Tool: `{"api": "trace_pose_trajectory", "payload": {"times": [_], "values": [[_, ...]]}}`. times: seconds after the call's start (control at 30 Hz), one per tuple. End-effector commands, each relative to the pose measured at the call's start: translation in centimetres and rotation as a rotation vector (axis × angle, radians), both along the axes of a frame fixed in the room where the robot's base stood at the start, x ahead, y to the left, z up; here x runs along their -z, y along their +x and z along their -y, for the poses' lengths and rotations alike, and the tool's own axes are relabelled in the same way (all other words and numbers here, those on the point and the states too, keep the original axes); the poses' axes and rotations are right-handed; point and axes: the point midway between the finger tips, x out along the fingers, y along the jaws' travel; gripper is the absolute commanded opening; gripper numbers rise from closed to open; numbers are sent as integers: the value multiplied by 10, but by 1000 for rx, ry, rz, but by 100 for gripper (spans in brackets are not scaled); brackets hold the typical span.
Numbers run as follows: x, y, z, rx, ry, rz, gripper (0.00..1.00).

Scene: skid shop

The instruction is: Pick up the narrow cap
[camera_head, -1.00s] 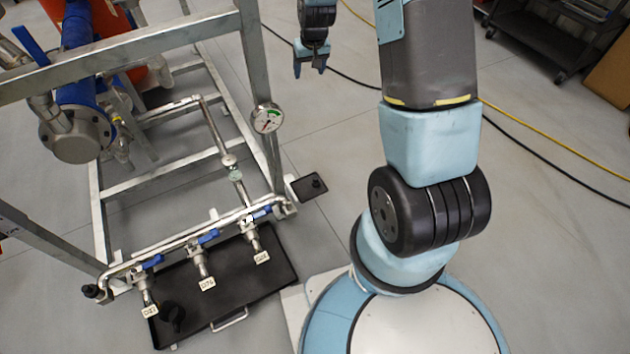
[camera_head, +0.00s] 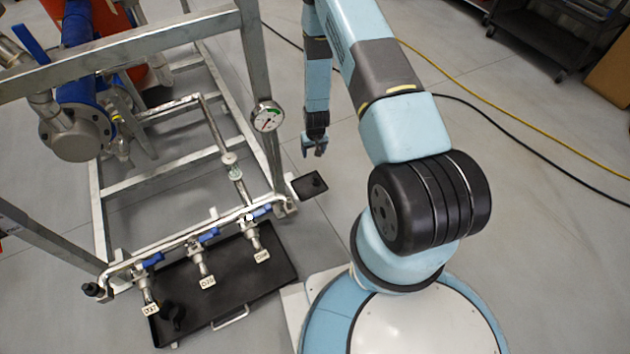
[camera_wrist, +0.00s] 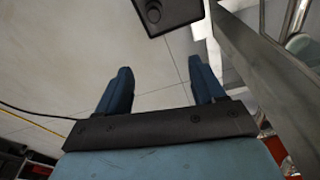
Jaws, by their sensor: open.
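A small black cap (camera_head: 317,183) sits on a small dark tray (camera_head: 302,188) on the floor, right of the frame's front corner. In the wrist view the cap (camera_wrist: 154,14) shows at the top, on the tray (camera_wrist: 180,15), partly cut off by the picture edge. A larger-looking black cap (camera_head: 171,316) lies at the left end of the large black tray (camera_head: 262,290). I cannot tell for certain which is the narrow one. My gripper (camera_head: 314,149) points down, just behind the small tray in the head view. Its fingers (camera_wrist: 163,78) are apart and empty, not touching the cap.
A metal pipe frame (camera_head: 255,80) with a gauge (camera_head: 267,116) stands close left of my gripper. Several tagged valves with blue handles (camera_head: 208,235) overhang the large tray. A yellow hose (camera_head: 545,142) and a black cable (camera_head: 540,150) cross the floor right. Floor right of the small tray is clear.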

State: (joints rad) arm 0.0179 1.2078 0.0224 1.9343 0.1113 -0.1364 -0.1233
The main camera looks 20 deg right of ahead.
Motion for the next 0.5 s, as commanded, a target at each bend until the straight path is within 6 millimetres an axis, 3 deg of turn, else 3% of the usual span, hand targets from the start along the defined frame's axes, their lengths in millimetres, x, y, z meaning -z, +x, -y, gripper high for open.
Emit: {"api": "trace_pose_trajectory", "payload": {"times": [0.1,0.5], "values": [[25,-11,0,0,-2,-10,68],[70,-16,1,0,-4,-16,68]]}}
